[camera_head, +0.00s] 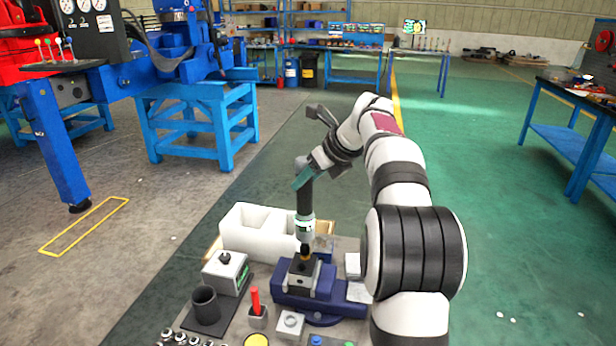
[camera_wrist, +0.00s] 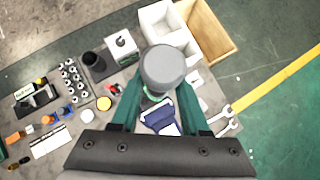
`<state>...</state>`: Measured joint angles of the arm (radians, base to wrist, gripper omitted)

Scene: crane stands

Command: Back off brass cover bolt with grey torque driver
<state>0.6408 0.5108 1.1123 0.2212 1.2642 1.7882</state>
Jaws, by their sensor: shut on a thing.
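My gripper (camera_head: 307,176) is shut on the grey torque driver (camera_head: 305,203), whose rounded grey top (camera_wrist: 163,68) shows between the teal fingers (camera_wrist: 162,112) in the wrist view. The driver stands about upright, with a dark body and a white and green lower collar. Its dark tip comes down at the small metal block held in the blue vise (camera_head: 291,299). A small brass-coloured spot, likely the brass cover bolt (camera_head: 304,257), shows right under the tip. Whether the tip is seated on it I cannot tell. In the wrist view the driver and gripper hide the bolt.
A white open bin (camera_head: 245,225) stands behind the vise, with a wooden box (camera_wrist: 212,35) beside it. A dark cup (camera_head: 205,306), a grey box with a black knob (camera_head: 225,271) and a red-handled tool (camera_head: 256,302) stand left of the vise. Several sockets (camera_wrist: 72,82) lie farther left.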

